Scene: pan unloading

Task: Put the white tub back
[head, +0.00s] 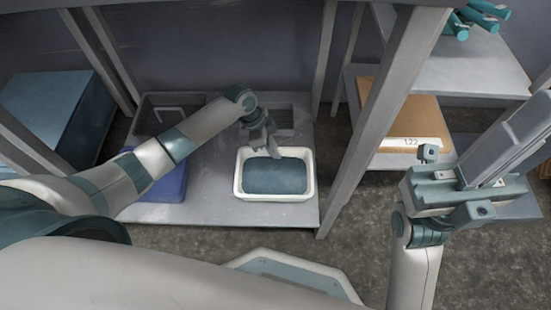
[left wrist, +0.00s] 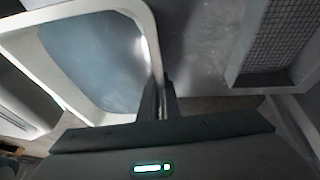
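The white tub (head: 275,198) stands upright on the grey table, with a blue-grey inside; I cannot tell whether that is its floor or contents. My left gripper (head: 271,148) reaches down to the tub's far rim. In the left wrist view the two fingers (left wrist: 158,88) stand close together with the rim of the tub (left wrist: 145,22) running between their tips, so they look shut on it. My right gripper (head: 505,145) is at the right, away from the tub, in front of the shelves; its finger gap is not clear.
A blue bin (head: 166,187) stands left of the tub, partly under my left arm. A recessed grid (head: 283,118) lies behind the tub. Grey posts (head: 385,115) rise to the right. Shelves there hold a brown board (head: 402,112) and teal cylinders (head: 483,15).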

